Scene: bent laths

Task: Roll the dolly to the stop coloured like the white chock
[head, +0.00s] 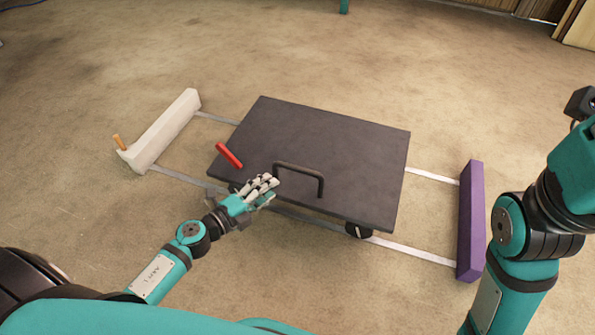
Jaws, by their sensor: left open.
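The dolly (340,140) is a dark grey flat platform on wheels, standing between two end stops. A black bar handle (302,170) rises from its near side. The white stop (165,130) is at the left end, and the purple stop (471,220) is at the right end. My left gripper (264,184) is open at the dolly's near edge, just left of the handle's left leg. I cannot tell whether it touches the handle. No separate white chock can be made out. My right arm enters at the right, but its gripper is out of view.
Two pale rails (412,250) run along the floor under the dolly between the stops. A red bar (229,155) shows at the dolly's left edge. A small orange peg (118,142) stands by the white stop. The brown floor around is clear.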

